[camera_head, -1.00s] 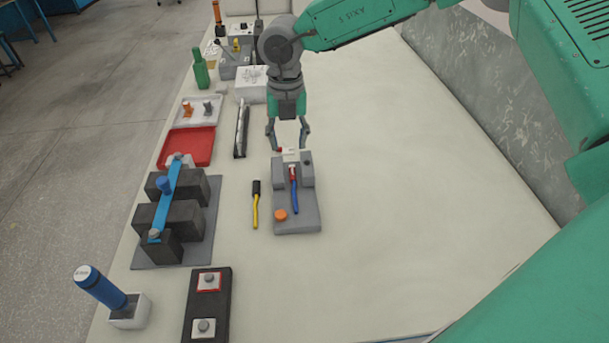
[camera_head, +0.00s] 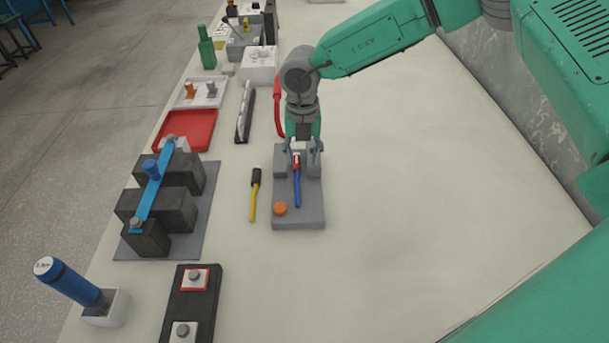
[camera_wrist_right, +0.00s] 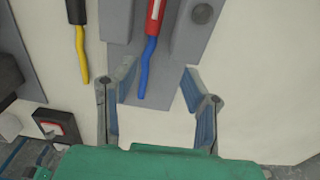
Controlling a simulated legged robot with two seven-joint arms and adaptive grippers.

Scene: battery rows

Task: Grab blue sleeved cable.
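The blue cable (camera_head: 298,191) with a red sleeve (camera_head: 296,162) lies lengthwise on a grey fixture (camera_head: 310,218). In the right wrist view, the blue cable (camera_wrist_right: 146,80) hangs down from the red sleeve (camera_wrist_right: 155,18). My right gripper (camera_head: 305,149) is over the far end of the fixture, by the red sleeve. In the right wrist view its fingers (camera_wrist_right: 158,74) are spread, with the blue cable's tip showing between them and nothing gripped. Part of the fixture's far end is hidden by my right gripper. My left gripper is not in view.
A yellow cable with a black sleeve (camera_head: 254,193) lies just left of the fixture. An orange knob (camera_head: 280,208) is on its near left. A red curved piece (camera_head: 278,108) stands beside my right wrist. Dark blocks under a blue bar (camera_head: 150,194) stand left. The right tabletop is clear.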

